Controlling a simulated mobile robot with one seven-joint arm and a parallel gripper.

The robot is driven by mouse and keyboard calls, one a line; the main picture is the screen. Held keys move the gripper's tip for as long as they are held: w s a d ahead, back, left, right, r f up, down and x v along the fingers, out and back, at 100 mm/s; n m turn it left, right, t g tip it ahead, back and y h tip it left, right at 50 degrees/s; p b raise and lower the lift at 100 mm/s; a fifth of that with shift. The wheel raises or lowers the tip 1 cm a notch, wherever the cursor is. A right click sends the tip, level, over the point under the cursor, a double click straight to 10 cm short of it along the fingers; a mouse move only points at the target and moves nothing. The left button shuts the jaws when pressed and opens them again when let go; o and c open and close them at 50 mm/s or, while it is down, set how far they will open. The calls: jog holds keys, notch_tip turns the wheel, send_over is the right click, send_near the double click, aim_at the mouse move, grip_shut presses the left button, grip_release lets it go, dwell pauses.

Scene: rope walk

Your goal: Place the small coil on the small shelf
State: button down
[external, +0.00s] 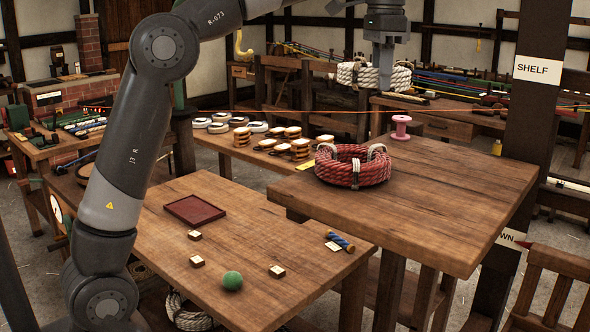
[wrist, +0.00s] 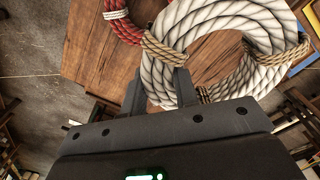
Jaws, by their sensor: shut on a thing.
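My gripper (external: 386,82) is high at the upper right in the external view, shut on a white rope coil (external: 350,74) with tan bindings. In the wrist view the two fingers (wrist: 160,88) grip the near left side of this white coil (wrist: 238,62), by a tan binding. The coil hangs in the air, apart from the wooden top (external: 440,205) below. A red coil (external: 352,172) with pale bindings lies on that raised top; part of it shows in the wrist view (wrist: 118,22). A post beside the top carries a SHELF sign (external: 538,69).
A pink spool (external: 401,127) stands at the back of the raised top, whose front and right are clear. An orange line (external: 270,110) stretches across behind. The lower table (external: 230,205) bears a dark red tray (external: 194,210), a green ball (external: 232,281) and small blocks.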

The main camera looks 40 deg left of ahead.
jog(key=s+d+m, duration=0.8)
jog(key=s+d, duration=1.1)
jog(key=s, duration=0.3)
send_over(430, 216)
notch_tip(430, 216, down, 11)
jog(key=shift+s+f, duration=0.1)
jog(key=shift+f, duration=2.05)
jog(key=c, duration=1.1)
grip_release()
jog(key=shift+f, duration=0.15)
